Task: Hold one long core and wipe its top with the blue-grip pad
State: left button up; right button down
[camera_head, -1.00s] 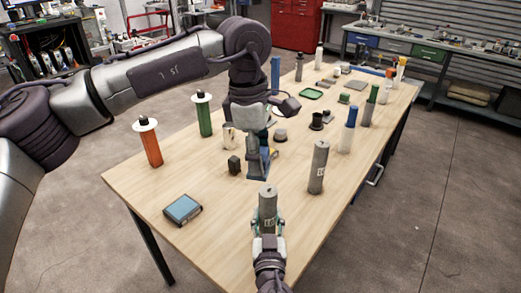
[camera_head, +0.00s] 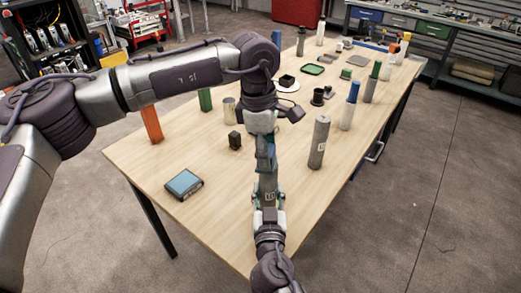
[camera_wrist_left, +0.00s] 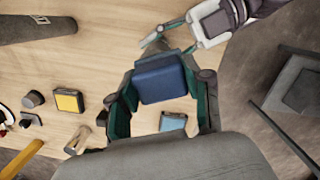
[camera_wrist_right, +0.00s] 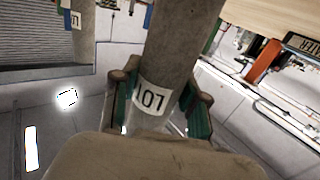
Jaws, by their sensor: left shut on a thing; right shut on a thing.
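My left gripper (camera_head: 266,163) is shut on the blue-grip pad, whose blue block (camera_wrist_left: 160,82) shows between the fingers in the left wrist view. My right gripper (camera_head: 269,205) is shut around a long grey core (camera_head: 268,184), which stands roughly upright with a white number label (camera_wrist_right: 152,98). The left gripper and pad are directly above this core's top and hide it. I cannot tell whether the pad touches the core. Another long grey core (camera_head: 319,142) stands upright on the table, to the right of the grippers.
A box with a light-blue top (camera_head: 184,184) lies at the table's (camera_head: 225,215) front left. A dark block (camera_head: 235,140), a metal cylinder (camera_head: 229,111), and orange (camera_head: 153,124) and green (camera_head: 205,100) cylinders stand behind. Several cylinders line the right edge. Bare wood lies around the box.

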pick_arm(q)
jog(key=shift+w+d, duration=1.15)
jog(key=shift+w, duration=0.15)
jog(key=shift+s+a, duration=1.85)
jog(key=shift+s, duration=0.25)
jog(key=shift+r, duration=4.05)
pick_arm(e)
jog(key=c, duration=0.5)
grip_release()
jog(key=shift+s, duration=0.1)
jog(key=s, duration=1.1)
jog(key=shift+s+d, duration=0.35)
jog(key=shift+s, duration=0.05)
